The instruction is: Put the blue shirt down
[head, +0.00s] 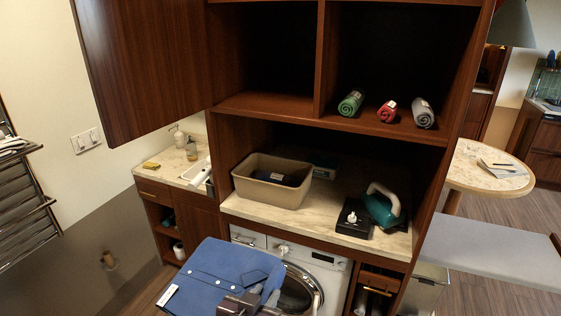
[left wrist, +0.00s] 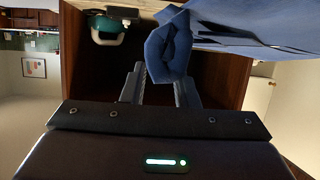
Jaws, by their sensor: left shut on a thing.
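The blue shirt (head: 212,277), folded with a collar, white buttons and a white tag, shows at the bottom centre of the head view. My left gripper (head: 258,298) is at its right edge, shut on a fold of the cloth. The shirt is held up in front of the washing machine. In the left wrist view, the shirt (left wrist: 225,28) hangs from between the two fingers of my left gripper (left wrist: 160,82), with a bunched fold at the tips. My right gripper is in neither view.
A marble-look counter (head: 326,219) holds a beige bin (head: 262,192) with dark cloth inside, a teal iron (head: 382,207) and a black box. Rolled towels (head: 387,112) lie on the shelf above. A washing machine (head: 318,268) stands below. A grey ironing board (head: 490,254) is at right.

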